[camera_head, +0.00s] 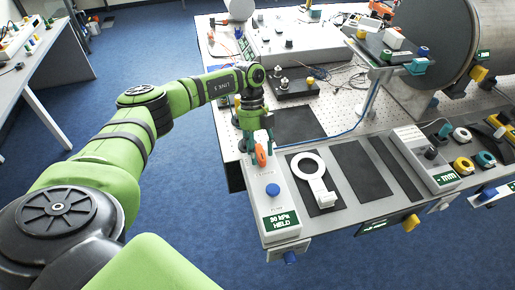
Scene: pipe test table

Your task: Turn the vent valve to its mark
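A small orange valve handle (261,156) stands on the back part of a white box (282,213) at the table's near left edge. The box also has a blue knob (273,189) and a green display reading "30 kPa HELD" (282,221). My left gripper (262,152) points down right over the orange handle. Its two fingers stand apart, one on each side of the handle, and I cannot tell whether they touch it. The valve's mark is too small to make out. My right gripper is not in view.
A white ring-shaped part (309,163) lies on a dark pad right of the box. More dark pads (361,170) and a white instrument (424,158) follow to the right. A black block with knobs (291,86) stands behind the gripper. A large grey cylinder (433,40) stands at back right.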

